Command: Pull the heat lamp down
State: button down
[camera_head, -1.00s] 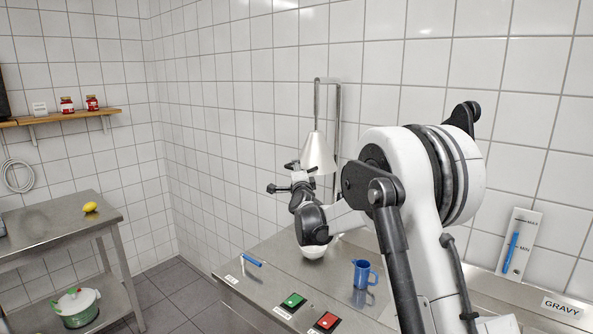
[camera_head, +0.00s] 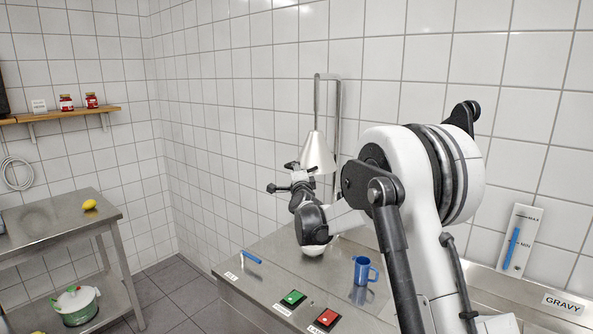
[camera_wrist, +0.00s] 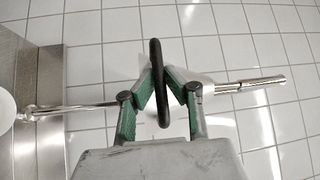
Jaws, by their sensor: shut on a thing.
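The heat lamp (camera_head: 318,154) has a pale metal cone shade hanging from a tall metal frame (camera_head: 338,112) against the tiled wall. Behind the ring is a pale surface, partly hidden, that looks like the shade. In the head view, my gripper (camera_head: 302,175) is in front of the shade at its lower left, and the ring cannot be made out there.
On the steel counter, a white bowl (camera_head: 313,250) stands below the lamp, partly hidden by my arm.

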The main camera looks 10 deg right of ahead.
notch_tip(320, 180, down, 9)
jog(key=b, duration=0.7)
jog(key=shift+f, duration=0.15)
jog(key=c, duration=1.8)
grip_release()
jog(key=shift+c, duration=0.2)
jog(key=shift+o, duration=0.4)
jog(key=shift+s, duration=0.15)
jog(key=s+a+f, duration=0.1)
jog(key=s, duration=1)
jog(key=shift+s+f, duration=0.25)
jog(key=shift+s, duration=0.1)
